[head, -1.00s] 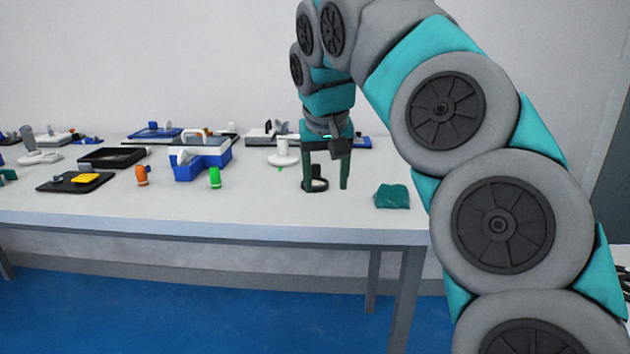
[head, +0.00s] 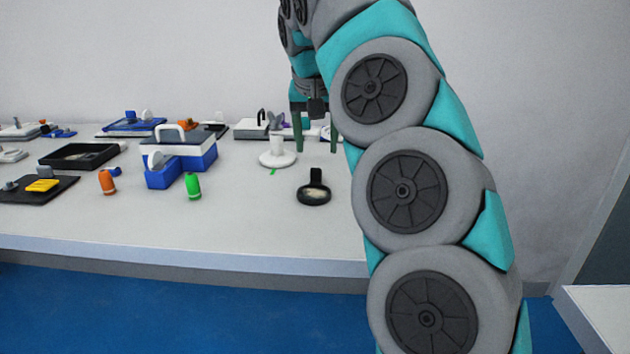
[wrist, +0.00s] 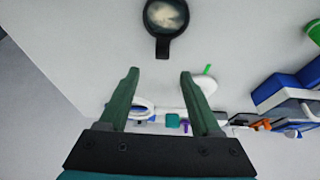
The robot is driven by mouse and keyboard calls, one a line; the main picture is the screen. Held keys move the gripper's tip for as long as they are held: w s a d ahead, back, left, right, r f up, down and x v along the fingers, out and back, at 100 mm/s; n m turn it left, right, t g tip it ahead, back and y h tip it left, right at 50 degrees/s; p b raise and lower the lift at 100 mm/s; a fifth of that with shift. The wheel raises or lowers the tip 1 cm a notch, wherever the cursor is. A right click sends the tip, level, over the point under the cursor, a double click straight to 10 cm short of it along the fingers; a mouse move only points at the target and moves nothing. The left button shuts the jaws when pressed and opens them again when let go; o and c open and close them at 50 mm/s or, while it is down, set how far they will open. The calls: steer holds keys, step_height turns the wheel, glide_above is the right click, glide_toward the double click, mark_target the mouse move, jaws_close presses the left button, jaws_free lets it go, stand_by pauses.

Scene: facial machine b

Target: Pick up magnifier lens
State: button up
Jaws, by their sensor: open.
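The magnifier lens (head: 314,195) is a black round rim with a pale glass and a short black handle. It lies on the white table near the front edge, its handle toward the back. In the wrist view the lens (wrist: 166,14) is at the top, with its handle toward my fingers. My gripper (head: 316,135) is open and empty, its green fingers pointing down, and it appears behind the lens in the head view. In the wrist view the gripper's fingertips (wrist: 160,73) are apart from the handle, which lines up between them.
A white round stand (head: 277,158) is left of the lens. A green bottle (head: 194,187), an orange bottle (head: 107,183) and a blue-white box (head: 180,160) stand further left. The table around the lens is clear. My arm hides the table's right part.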

mark_target(315, 169)
steer(key=shift+w+f, duration=0.15)
steer(key=shift+f, duration=0.1)
steer(key=x, duration=0.4)
steer(key=s+x, duration=0.1)
steer(key=x, duration=0.1)
steer(key=shift+a+f, duration=0.1)
steer(key=shift+a, duration=0.1)
steer(key=shift+w+f, duration=0.3)
steer(key=shift+f, duration=0.2)
steer(key=shift+c, duration=0.3)
jaws_close()
